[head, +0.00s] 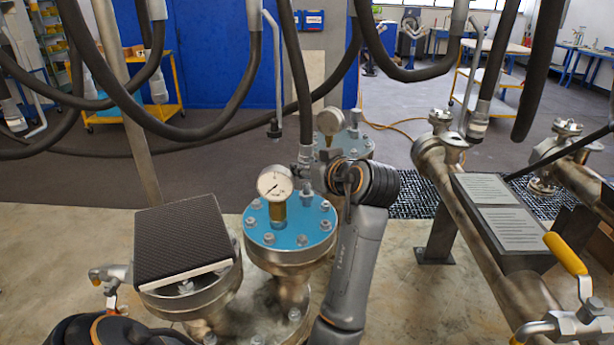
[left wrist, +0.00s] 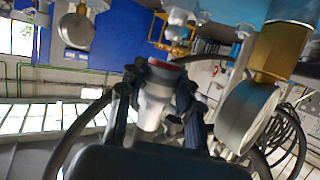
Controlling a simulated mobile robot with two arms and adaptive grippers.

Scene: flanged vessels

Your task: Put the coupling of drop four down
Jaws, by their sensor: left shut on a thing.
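My left gripper (head: 310,176) is shut on a grey metal coupling (head: 305,157) at the lower end of a dark hanging hose (head: 297,80). It is just above the right rear of the blue-topped flanged vessel (head: 293,232), to the right of its pressure gauge (head: 275,183). In the left wrist view, the fingers (left wrist: 157,103) are on both sides of the pale coupling (left wrist: 152,110), which shows a red ring at one end. I cannot tell whether the coupling touches the vessel top. My right gripper is not in view.
A dark ribbed pad (head: 180,240) lies on the left vessel. Another gauge (head: 330,122) and blue-topped vessel (head: 352,145) stand behind. Several hoses hang across the upper view. Pipes with a label plate (head: 500,215) and a yellow valve handle (head: 565,253) stand at right.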

